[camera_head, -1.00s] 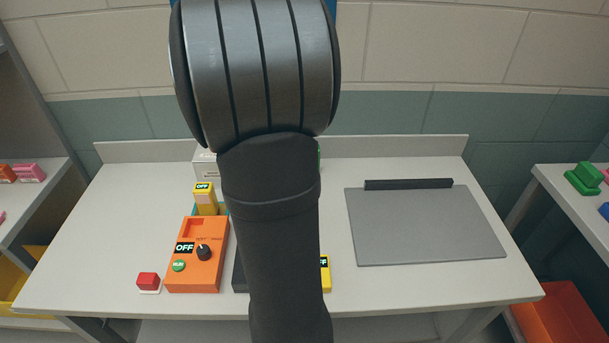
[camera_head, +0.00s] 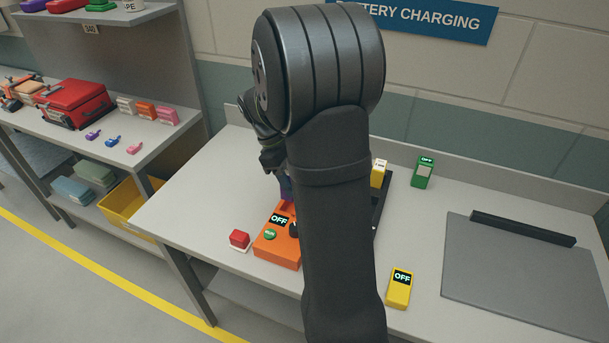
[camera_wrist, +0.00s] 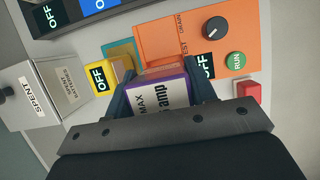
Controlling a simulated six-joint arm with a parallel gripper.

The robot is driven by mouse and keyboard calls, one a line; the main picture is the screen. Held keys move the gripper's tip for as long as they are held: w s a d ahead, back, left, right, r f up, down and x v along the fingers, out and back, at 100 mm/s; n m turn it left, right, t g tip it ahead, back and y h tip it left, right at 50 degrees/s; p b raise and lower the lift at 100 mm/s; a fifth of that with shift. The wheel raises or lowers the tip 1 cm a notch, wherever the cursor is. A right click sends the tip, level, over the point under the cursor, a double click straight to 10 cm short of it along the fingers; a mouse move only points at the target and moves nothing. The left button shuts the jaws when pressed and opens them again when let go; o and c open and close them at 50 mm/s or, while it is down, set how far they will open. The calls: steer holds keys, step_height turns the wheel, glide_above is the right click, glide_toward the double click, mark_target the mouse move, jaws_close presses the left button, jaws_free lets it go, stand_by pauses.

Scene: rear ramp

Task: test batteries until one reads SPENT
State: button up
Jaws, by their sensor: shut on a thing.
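My gripper (camera_wrist: 161,80) is shut on a purple-and-white battery (camera_wrist: 158,97) lettered "MAX" and "amp". The battery's far end is at the orange tester (camera_wrist: 178,28); I cannot tell whether it is seated in the slot. The tester's display reads OFF, beside a black knob (camera_wrist: 215,28) marked TEST and DRAIN and a green RUN button (camera_wrist: 236,60). In the head view the gripper (camera_head: 284,188) is over the upper end of the tester (camera_head: 275,252), partly hidden by my arm. A box (camera_wrist: 33,92) labelled SPENT BATTERIES stands left in the wrist view.
A yellow unit (camera_wrist: 102,77) reading OFF is beside the tester. A black rack (camera_head: 386,200) is partly behind my arm.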

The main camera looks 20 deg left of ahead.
steer(key=shift+f, duration=3.15)
steer(key=shift+f, duration=0.25)
steer(key=o, duration=1.3)
steer(key=v, duration=1.7)
steer(key=shift+r, duration=0.2)
steer(key=shift+f, duration=0.1)
steer(key=x, duration=1.7)
